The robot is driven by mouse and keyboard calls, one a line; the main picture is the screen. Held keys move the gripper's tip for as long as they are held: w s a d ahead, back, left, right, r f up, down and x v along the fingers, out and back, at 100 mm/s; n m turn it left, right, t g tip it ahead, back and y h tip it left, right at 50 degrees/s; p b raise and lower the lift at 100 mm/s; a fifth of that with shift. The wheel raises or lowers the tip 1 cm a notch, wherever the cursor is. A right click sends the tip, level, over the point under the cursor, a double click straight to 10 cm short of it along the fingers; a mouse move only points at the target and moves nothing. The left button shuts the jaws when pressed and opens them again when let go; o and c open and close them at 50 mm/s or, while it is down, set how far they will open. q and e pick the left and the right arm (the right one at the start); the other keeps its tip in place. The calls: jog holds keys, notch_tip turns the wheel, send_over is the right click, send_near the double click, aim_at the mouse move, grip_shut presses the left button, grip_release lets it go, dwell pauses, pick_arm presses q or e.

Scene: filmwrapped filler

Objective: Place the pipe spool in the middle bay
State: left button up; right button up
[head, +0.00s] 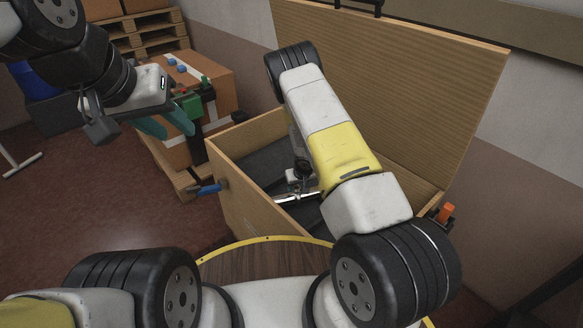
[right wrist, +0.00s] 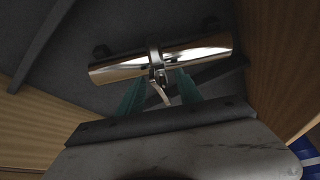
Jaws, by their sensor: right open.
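The pipe spool is a shiny metal cylinder with a band and a small fitting at its middle. It lies in the dark-lined wooden crate (head: 243,205), and my right arm partly covers it in the head view (head: 297,197). In the right wrist view the pipe spool (right wrist: 112,70) lies across the picture just beyond the fingertips. My right gripper (right wrist: 158,80) is open, its green fingers apart on either side of the middle fitting; I cannot tell if they touch it. Which bay the spool is in is unclear. My left gripper (head: 168,123) is open and empty, outside the crate at left.
The crate's lid (head: 420,85) stands open at the back. Dark dividers (right wrist: 42,42) show inside the crate. A blue-handled latch (head: 208,189) and an orange one (head: 446,211) sit on the crate's sides. Cardboard boxes (head: 215,70) on a pallet stand behind left.

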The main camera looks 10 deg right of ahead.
jog(key=s+d+r+m+t, duration=0.1)
jog(key=s+d+r, duration=0.15)
jog(key=r, duration=1.05)
jog(key=s+d+r+m+h, duration=0.1)
jog(key=s+r, duration=0.3)
jog(key=r, duration=0.8)
jog(key=s+d+r+t, duration=0.1)
jog(key=s+d+r, duration=0.15)
jog(key=r, duration=1.05)
jog(key=s+a+r, duration=0.1)
jog(key=s+r, duration=0.3)
jog(key=s, duration=0.4)
jog(key=s+a+r+y, duration=0.1)
jog(key=s+a+r, duration=0.1)
jog(key=s+r, duration=0.3)
jog(key=s+a+r+y, duration=0.1)
jog(key=s+r, duration=0.4)
jog(key=s, duration=0.7)
jog(key=shift+a, duration=0.15)
